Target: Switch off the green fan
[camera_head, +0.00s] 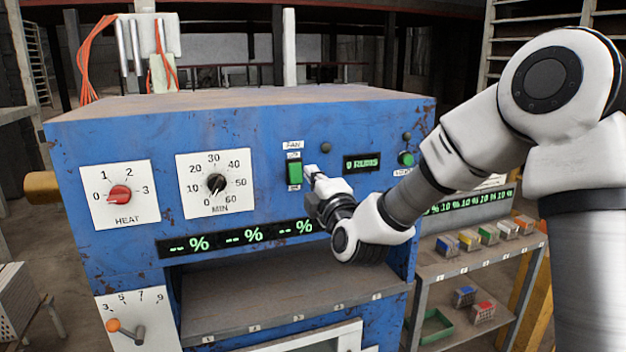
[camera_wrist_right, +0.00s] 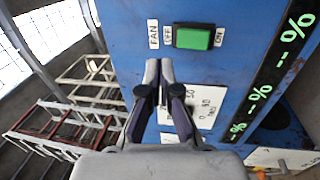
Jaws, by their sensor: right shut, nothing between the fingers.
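The green fan switch (camera_head: 294,172) is a rocker on the front of the blue machine, under a FAN label. In the wrist view the switch (camera_wrist_right: 194,37) has OFF on the FAN-label side and ON at the opposite end. Which way it is tipped I cannot tell. My right gripper (camera_head: 311,172) is shut and empty, just right of the switch in the head view. In the wrist view its fingertips (camera_wrist_right: 159,66) are together, close to the OFF end but apart from the switch. My left gripper is not in view.
The blue machine (camera_head: 120,145) also carries a red HEAT knob (camera_head: 120,194), a black MIN knob (camera_head: 216,184), a small display (camera_head: 361,163) and a green button (camera_head: 406,158). An open shelf (camera_head: 280,295) lies below. A rack (camera_head: 480,262) with small bricks stands right.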

